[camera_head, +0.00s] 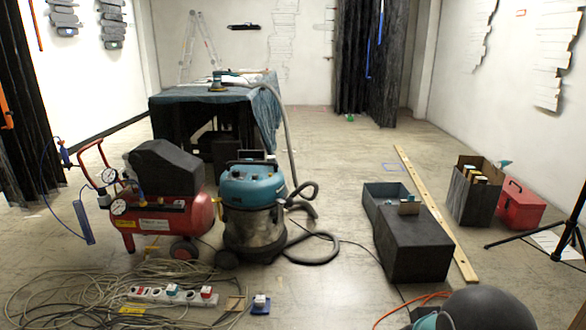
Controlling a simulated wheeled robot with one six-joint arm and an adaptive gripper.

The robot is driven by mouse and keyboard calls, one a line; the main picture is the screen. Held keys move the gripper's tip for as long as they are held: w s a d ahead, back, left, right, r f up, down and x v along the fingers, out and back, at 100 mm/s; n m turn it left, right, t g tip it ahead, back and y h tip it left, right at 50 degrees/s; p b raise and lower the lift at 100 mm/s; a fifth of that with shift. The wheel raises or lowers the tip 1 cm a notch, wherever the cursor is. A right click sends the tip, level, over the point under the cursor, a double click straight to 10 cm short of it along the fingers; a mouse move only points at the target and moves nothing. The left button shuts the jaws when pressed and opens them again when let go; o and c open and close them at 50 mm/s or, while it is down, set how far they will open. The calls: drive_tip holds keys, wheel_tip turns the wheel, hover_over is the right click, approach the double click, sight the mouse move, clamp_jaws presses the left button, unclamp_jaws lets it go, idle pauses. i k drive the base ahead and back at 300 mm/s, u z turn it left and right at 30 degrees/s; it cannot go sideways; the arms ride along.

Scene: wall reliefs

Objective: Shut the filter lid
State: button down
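A vacuum cleaner with a teal head (248,185) and a metal drum stands upright on the floor, left of the middle. A dark handle or flap shows on top of its head; I cannot tell whether this is the filter lid or how far it is open. A grey ribbed hose (318,237) runs from the vacuum over the floor and up to the table behind. I cannot make out a separate filter lid for certain. My gripper is not in view.
A red compressor (168,215) stands close left of the vacuum. Tangled cables and a power strip (172,295) lie in front. A dark box (415,250), a wooden plank (436,213) and a red case (520,207) are at right. A draped table (178,112) stands behind.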

sight(242, 155)
drive_tip(key=i, duration=3.15)
drive_tip(key=u, duration=1.1)
drive_tip(key=i, duration=0.55)
